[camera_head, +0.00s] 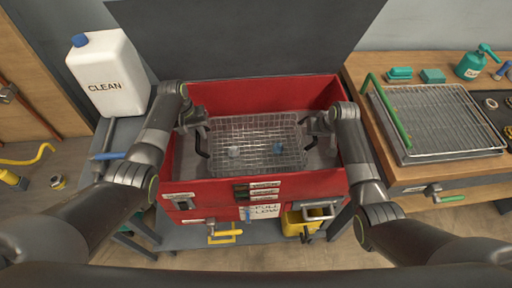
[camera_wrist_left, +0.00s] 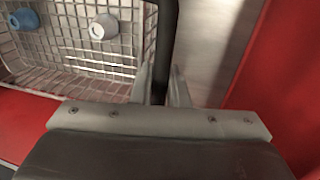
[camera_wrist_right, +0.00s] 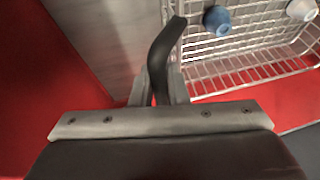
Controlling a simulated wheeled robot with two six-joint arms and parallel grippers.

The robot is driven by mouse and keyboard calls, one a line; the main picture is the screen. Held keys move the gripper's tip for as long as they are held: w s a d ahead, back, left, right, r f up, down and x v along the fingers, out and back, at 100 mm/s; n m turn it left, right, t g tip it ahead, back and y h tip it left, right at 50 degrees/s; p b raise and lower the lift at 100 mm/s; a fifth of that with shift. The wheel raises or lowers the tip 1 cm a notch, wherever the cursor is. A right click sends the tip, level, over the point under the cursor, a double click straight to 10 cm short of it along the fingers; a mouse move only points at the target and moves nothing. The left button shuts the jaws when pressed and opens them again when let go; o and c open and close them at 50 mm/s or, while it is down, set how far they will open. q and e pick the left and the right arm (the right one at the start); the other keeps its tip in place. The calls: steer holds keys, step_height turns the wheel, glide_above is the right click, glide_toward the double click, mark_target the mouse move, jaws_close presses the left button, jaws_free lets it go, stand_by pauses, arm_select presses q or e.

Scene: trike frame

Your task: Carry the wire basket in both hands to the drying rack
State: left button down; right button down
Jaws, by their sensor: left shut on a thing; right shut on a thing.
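The wire basket (camera_head: 258,127) is within the red tub's outline in the head view and looks about level. I cannot tell whether it touches the tub floor. It holds a whitish part (camera_head: 234,152) and a blue part (camera_head: 278,149). My left gripper (camera_head: 203,126) is shut on the basket's left black handle, clear in the left wrist view (camera_wrist_left: 164,45). My right gripper (camera_head: 310,127) is shut on the right black handle, clear in the right wrist view (camera_wrist_right: 160,55). The drying rack (camera_head: 440,115), a wire grid over a tray, lies on the wooden bench at right.
The red tub (camera_head: 262,92) has high walls around the basket, with a dark raised lid (camera_head: 250,35) behind. A green bar (camera_head: 388,112) runs along the rack's left edge. Teal items (camera_head: 432,75) stand behind the rack. A white CLEAN jug (camera_head: 108,75) stands at left.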

arm_select(q)
steer(key=shift+w+r, duration=0.1)
steer(key=shift+r, duration=0.15)
arm_select(e)
steer(key=shift+w+r, duration=0.1)
steer(key=shift+r, duration=0.1)
